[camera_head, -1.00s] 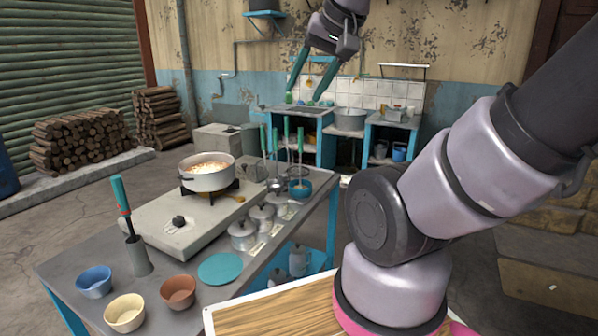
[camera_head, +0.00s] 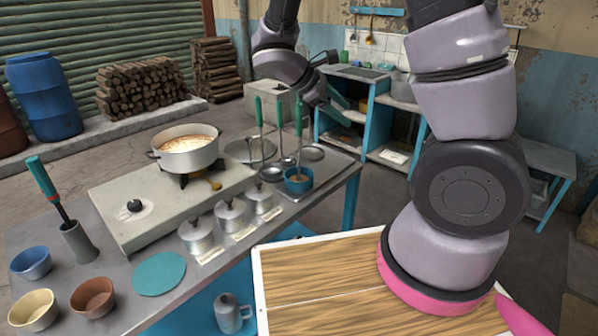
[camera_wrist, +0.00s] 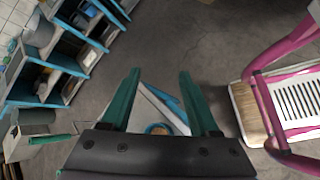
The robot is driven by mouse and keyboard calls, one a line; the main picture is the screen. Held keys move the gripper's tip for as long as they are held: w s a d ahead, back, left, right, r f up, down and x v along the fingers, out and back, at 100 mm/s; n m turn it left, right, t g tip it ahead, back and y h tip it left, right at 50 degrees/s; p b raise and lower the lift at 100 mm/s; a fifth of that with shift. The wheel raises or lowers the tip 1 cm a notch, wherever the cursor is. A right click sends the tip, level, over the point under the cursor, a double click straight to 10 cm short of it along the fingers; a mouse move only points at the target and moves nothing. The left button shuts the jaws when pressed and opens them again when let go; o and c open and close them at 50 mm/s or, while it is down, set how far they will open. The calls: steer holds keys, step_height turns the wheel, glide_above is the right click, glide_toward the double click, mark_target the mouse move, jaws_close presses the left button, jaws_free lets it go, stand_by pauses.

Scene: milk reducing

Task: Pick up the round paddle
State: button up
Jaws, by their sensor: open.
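Several utensils with upright teal handles (camera_head: 280,115) stand at the far right end of the grey worktable. No utensil handle shows clearly between the fingers.
A pot (camera_head: 188,160) of pale food sits on the stove. Lidded jars (camera_head: 230,218), a small blue pot (camera_head: 298,190) and a teal disc (camera_head: 159,274) stand on the worktable (camera_head: 120,300). Blue shelving (camera_head: 372,115) stands behind. Bare floor lies below my gripper.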

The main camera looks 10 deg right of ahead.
steer(key=w+a+f+n+t+h, duration=0.1)
steer(key=w+a+f+n+t, duration=0.2)
steer(key=w+a+n+t, duration=0.3)
steer(key=w+a+f+n+t+h, duration=0.25)
steer(key=a+n+t, duration=0.25)
steer(key=a+n, duration=0.25)
steer(key=x, duration=1.1)
steer(key=shift+w+n+y, duration=0.3)
steer(key=shift+n+y, duration=0.15)
steer(key=shift+a, duration=0.15)
jaws_close()
